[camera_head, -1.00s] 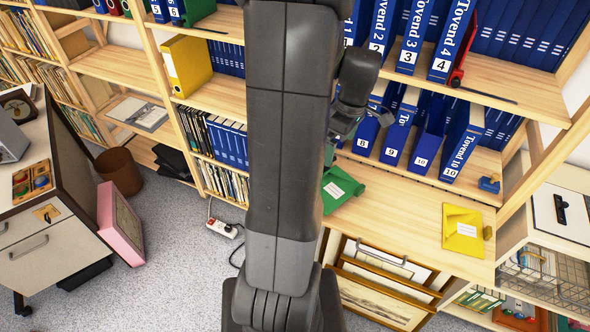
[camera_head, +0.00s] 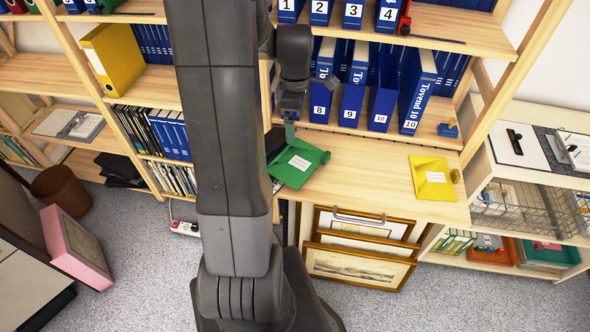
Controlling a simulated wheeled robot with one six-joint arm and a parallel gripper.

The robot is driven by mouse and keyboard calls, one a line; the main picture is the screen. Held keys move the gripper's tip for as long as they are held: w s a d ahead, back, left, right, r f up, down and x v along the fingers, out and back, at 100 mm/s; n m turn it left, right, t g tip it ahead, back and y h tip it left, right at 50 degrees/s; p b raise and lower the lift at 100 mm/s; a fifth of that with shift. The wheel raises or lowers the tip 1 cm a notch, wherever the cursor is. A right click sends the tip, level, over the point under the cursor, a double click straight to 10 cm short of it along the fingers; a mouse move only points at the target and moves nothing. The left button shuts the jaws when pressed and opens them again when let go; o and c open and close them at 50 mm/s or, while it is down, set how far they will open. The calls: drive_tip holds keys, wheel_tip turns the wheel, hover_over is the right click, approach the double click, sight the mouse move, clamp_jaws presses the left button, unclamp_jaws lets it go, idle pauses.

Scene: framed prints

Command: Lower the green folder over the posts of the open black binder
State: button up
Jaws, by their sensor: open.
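The green folder (camera_head: 300,163), with a white label, lies tilted at the left of the wooden shelf top, its front corner near the edge. A narrow green part rises at its back, under my gripper (camera_head: 291,112). My gripper is open and points down just above that part; I cannot tell whether it touches. A black object (camera_head: 274,146), perhaps the open black binder, shows just left of the folder. My arm and the folder hide most of it, and no posts can be made out.
A yellow folder (camera_head: 432,178) lies at the right of the shelf top. Blue numbered binders (camera_head: 353,92) stand behind. Framed prints (camera_head: 358,262) lean below the shelf top. The shelf top between the two folders is clear.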

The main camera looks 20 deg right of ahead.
wheel_tip(320, 180, down, 2)
drive_tip(key=shift+f+b, duration=0.25)
drive_tip(key=shift+b, duration=0.3)
drive_tip(key=shift+r, duration=0.1)
idle(0.3)
wheel_tip(320, 180, up, 10)
drive_tip(key=p, duration=0.7)
drive_tip(key=shift+p, duration=0.4)
wheel_tip(320, 180, down, 7)
drive_tip(key=b, duration=0.5)
drive_tip(key=shift+f+b, duration=0.2)
drive_tip(key=shift+b, duration=0.1)
